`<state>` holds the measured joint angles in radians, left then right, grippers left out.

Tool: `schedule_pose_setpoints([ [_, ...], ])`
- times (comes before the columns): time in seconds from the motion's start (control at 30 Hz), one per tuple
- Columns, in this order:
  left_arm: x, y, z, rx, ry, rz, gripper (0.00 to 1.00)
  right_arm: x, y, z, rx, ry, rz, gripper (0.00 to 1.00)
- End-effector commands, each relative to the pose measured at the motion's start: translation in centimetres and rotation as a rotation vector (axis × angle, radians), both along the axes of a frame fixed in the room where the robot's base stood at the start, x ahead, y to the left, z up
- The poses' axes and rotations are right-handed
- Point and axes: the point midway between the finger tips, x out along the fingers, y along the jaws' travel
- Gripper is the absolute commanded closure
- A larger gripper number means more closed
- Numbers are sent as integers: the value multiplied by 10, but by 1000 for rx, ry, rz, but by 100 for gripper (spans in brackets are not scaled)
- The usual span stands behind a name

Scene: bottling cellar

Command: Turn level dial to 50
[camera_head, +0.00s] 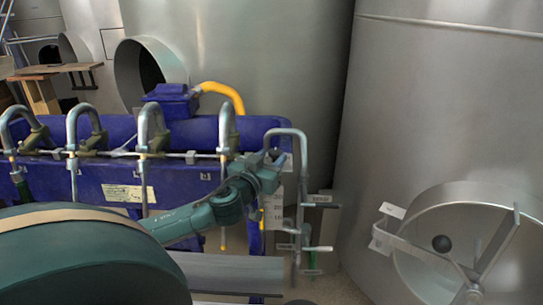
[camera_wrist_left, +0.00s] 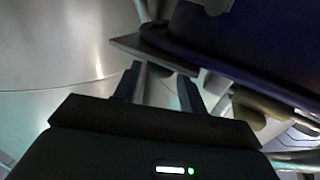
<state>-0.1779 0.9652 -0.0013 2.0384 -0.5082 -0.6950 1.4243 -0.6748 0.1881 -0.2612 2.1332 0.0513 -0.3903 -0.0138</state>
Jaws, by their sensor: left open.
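My left gripper (camera_head: 275,160) is at the right end of the blue filling machine, beside a bent metal pipe. In the left wrist view its two dark fingers (camera_wrist_left: 158,88) are apart, with a pale metal bar showing between them; I cannot tell whether they touch it. A white scale plate (camera_head: 278,212) with small numbers stands just below the gripper, partly hidden by it. I cannot make out a dial or its setting; the gripper and wrist cover that spot. My right gripper is not in view.
The blue filling machine (camera_head: 105,177) carries several curved metal spouts. Levers with small labels (camera_head: 318,199) stand right of the scale plate. A large steel tank (camera_head: 440,110) with an open round hatch (camera_head: 470,195) is at the right. A yellow hose (camera_head: 222,92) rises behind.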

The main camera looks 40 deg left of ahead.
Motion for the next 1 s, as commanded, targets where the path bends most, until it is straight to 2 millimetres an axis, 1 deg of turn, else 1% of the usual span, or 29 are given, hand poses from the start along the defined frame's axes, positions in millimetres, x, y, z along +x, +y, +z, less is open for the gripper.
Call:
schedule_pose_setpoints([
  [0.1,8,3,1,3,-1,0,59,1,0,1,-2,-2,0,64],
  [0.2,11,3,1,2,0,-1,59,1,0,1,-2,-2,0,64],
  [0.47,11,4,0,2,1,-1,59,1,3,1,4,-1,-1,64],
  [0.57,11,4,0,2,1,-1,65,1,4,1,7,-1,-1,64],
  [0.83,11,3,0,1,0,-1,87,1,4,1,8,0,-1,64],
  [0.87,11,3,0,1,0,-1,89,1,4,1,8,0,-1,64],
  [1.0,11,3,0,-1,0,5,89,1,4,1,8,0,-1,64],
])
